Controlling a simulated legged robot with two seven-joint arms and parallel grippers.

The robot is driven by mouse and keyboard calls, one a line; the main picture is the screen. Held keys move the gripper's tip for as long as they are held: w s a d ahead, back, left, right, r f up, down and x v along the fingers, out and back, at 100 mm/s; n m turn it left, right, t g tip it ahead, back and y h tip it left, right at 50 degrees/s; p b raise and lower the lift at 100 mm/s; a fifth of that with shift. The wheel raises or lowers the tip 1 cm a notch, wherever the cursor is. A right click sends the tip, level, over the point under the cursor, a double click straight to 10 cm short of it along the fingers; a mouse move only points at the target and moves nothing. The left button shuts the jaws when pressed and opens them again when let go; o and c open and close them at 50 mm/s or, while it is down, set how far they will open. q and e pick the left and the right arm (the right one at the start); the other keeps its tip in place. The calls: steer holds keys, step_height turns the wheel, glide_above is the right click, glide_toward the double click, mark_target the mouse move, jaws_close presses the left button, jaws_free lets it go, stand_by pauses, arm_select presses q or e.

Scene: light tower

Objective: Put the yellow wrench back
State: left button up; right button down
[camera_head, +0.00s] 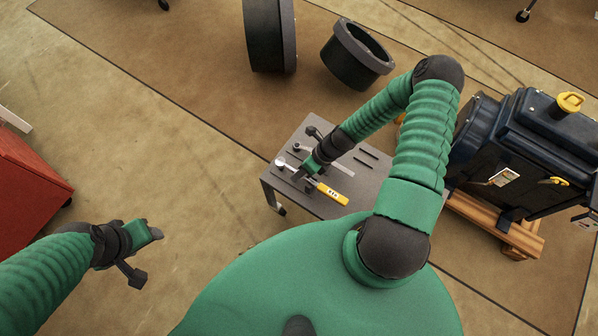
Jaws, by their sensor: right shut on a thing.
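The yellow wrench (332,194) is at the near left part of the small grey cart top (330,207). Its yellow handle points to the lower right, and a silver end shows up and left of my gripper. My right gripper (301,178) reaches down from the upper right and is shut on the yellow wrench, partly hiding its middle. I cannot tell whether the wrench touches the cart top. My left gripper (143,257) hangs over the bare floor at the lower left, far from the cart.
Other tools (314,133) lie along the cart's far left edge, and dark slots (366,156) mark its top. A dark blue machine (535,145) on a wooden pallet (500,222) stands right. Large black rings (355,55) stand behind. A red cabinet (28,190) is left.

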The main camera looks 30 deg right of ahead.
steer(key=c, duration=1.3)
jaws_free()
steer(key=p+v, duration=0.5)
steer(key=v, duration=1.1)
steer(key=shift+d+r, duration=0.25)
